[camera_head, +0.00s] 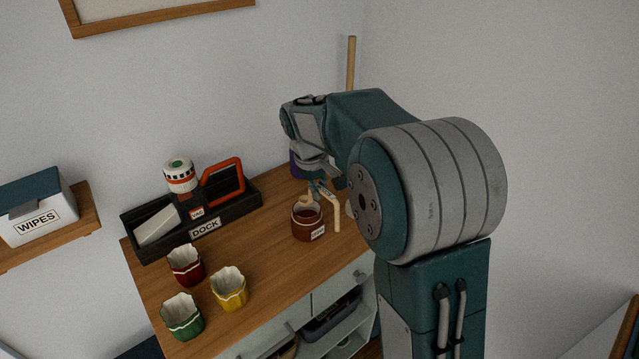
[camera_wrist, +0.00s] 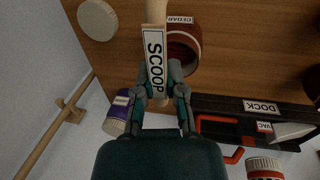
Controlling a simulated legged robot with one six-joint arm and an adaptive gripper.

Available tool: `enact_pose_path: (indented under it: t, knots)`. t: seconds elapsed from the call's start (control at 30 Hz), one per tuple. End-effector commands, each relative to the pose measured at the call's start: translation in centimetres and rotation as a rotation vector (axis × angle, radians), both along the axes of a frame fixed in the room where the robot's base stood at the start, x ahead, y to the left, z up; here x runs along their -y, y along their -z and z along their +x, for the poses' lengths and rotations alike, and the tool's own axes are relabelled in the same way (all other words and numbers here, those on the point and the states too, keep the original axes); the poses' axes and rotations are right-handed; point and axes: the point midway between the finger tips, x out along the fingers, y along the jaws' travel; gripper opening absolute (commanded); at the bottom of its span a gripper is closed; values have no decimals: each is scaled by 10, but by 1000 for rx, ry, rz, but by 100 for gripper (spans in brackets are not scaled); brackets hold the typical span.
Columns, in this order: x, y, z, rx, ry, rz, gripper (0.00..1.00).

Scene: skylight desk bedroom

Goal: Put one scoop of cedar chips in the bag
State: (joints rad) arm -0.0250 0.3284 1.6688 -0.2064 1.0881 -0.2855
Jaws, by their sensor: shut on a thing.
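My gripper (camera_wrist: 163,92) is shut on the scoop (camera_wrist: 155,60), a pale wooden tool with a SCOOP label. In the head view my gripper (camera_head: 322,187) is above the desk, and the pale scoop (camera_head: 335,212) hangs from it just right of the cedar jar. The red-brown cedar jar (camera_head: 306,223) is open at the top; its CEDAR label shows in the wrist view, where the jar (camera_wrist: 185,45) lies beside the scoop. Three open crinkled bags stand at the desk's front left: red (camera_head: 186,266), yellow (camera_head: 229,289) and green (camera_head: 182,317). The scoop's far end is cut off in the wrist view.
A black DOCK tray (camera_head: 205,231) holds a white-and-red canister (camera_head: 180,177), an orange-framed item (camera_head: 222,180) and a pale block (camera_head: 157,225). A purple jar (camera_wrist: 117,117) and a pale round object (camera_wrist: 97,19) flank the scoop. Bare desk lies between jar and bags.

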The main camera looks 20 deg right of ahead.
Motion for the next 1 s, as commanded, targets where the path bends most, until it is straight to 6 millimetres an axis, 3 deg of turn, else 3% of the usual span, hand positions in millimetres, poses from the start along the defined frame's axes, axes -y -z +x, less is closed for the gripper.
enact_pose_path:
  t: [1.0]
  knots:
    - [0,61,-1,-2,0,0,0]
